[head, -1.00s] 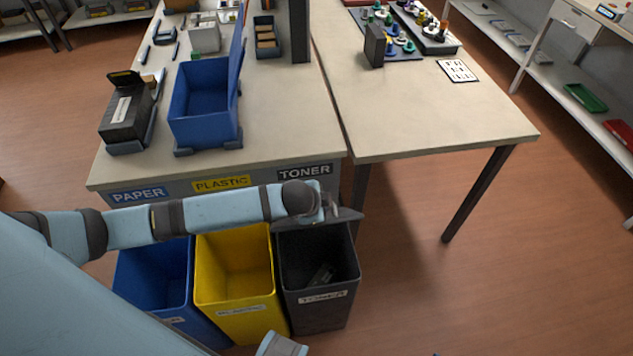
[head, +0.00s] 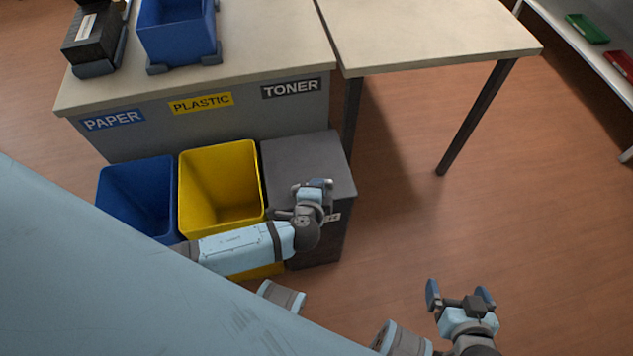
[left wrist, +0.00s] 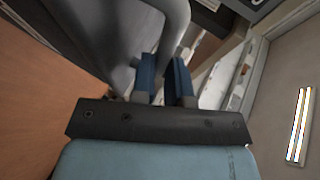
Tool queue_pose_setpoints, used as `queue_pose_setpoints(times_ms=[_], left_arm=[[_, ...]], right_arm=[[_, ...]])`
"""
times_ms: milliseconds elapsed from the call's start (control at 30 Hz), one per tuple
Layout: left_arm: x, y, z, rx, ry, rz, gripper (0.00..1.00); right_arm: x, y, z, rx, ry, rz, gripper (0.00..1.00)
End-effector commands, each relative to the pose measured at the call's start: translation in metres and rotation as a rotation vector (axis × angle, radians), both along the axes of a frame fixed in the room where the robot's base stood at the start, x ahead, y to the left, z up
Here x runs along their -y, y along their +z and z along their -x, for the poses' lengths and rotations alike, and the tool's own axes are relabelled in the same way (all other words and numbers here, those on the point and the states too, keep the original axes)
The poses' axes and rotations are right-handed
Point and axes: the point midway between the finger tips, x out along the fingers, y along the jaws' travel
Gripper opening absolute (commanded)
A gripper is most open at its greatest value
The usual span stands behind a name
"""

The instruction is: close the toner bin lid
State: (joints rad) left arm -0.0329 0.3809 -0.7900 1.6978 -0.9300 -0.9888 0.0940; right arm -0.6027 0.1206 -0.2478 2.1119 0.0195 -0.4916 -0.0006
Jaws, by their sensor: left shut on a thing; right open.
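The toner bin (head: 318,248) is dark grey and stands at the right end of the bin row. Its grey lid (head: 300,158) lies flat over the top, and the inside is hidden. My left gripper (head: 312,187) is at the lid's front part, shut on the lid. In the left wrist view its blue fingers (left wrist: 165,80) have a grey curved part between them; the exact grip point is hard to make out. My right gripper (head: 460,294) is open and empty, over the floor at the lower right.
The open yellow plastic bin (head: 215,175) and blue paper bin (head: 135,195) stand left of the toner bin. Behind them is a workbench (head: 270,60) with bin labels. A second table (head: 430,35) stands to the right. The floor on the right is clear.

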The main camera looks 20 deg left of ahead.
Motion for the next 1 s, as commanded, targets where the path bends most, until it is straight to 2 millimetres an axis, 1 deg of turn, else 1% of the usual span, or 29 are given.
queue_pose_setpoints(times_ms=[33,200,733,767,800,833,867,1000], left_arm=[[0.000,-0.008,0.000,0.000,0.001,0.001,0.00],[0.000,-0.017,0.000,-0.001,0.001,0.001,0.00],[0.001,-0.026,0.004,-0.014,-0.003,0.003,0.00],[0.002,-0.027,0.004,-0.015,-0.004,0.004,0.19],[0.002,-0.027,0.005,-0.014,-0.004,0.004,0.28],[0.002,-0.027,0.005,-0.014,-0.004,0.004,0.35],[0.002,-0.027,0.004,-0.014,-0.004,0.004,0.40],[0.001,-0.026,0.004,-0.014,-0.003,0.002,0.40]], right_arm=[[0.001,-0.005,0.001,0.000,0.003,0.004,0.99],[0.003,-0.007,0.005,0.002,0.010,0.014,0.99],[0.002,-0.008,0.004,0.006,0.010,0.014,0.99],[0.002,-0.008,0.004,0.005,0.009,0.013,0.99],[0.002,-0.009,0.004,0.005,0.009,0.013,0.99],[0.002,-0.009,0.004,0.004,0.009,0.014,0.99],[0.002,-0.009,0.004,0.005,0.009,0.013,0.99],[0.002,-0.009,0.003,0.006,0.009,0.013,0.99]])
